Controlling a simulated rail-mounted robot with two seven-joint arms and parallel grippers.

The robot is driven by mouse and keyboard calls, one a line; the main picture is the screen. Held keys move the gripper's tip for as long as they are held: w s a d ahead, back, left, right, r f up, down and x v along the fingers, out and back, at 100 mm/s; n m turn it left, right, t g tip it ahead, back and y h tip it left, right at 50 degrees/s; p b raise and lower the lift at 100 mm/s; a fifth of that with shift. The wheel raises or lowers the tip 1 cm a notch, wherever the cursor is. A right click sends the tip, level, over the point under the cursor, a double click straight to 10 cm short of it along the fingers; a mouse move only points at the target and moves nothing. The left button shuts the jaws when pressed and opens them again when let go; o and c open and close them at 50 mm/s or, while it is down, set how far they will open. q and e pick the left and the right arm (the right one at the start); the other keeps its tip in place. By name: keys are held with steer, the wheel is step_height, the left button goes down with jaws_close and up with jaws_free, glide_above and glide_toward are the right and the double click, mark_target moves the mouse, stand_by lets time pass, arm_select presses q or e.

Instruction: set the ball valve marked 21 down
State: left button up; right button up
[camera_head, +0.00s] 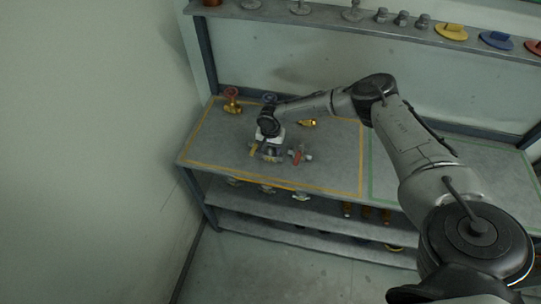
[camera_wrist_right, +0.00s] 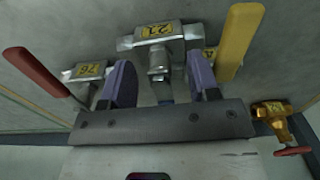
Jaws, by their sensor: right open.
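The ball valve marked 21 (camera_wrist_right: 158,32) is a grey metal body with a yellow tag, at the top middle of the right wrist view. Its grey neck lies between the two purple fingers of my right gripper (camera_wrist_right: 160,78), which is open with a gap on each side. A yellow lever (camera_wrist_right: 240,40) stands beside the valve; I cannot tell which body it belongs to. In the head view my right gripper (camera_head: 270,147) is low over the bench (camera_head: 215,150) and largely hides the valve, which appears to rest there. My left gripper is out of view.
A red-levered valve (camera_head: 299,154) stands close beside the gripper. A brass valve with a red wheel (camera_head: 232,102), a blue-wheeled valve (camera_head: 270,98) and a small brass fitting (camera_head: 307,122) are behind. A shelf (camera_head: 340,26) runs above. The bench's green-outlined right part looks clear.

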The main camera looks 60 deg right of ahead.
steer(key=shift+c, duration=0.3)
jaws_close()
steer(key=shift+r, duration=0.1)
stand_by(0.4)
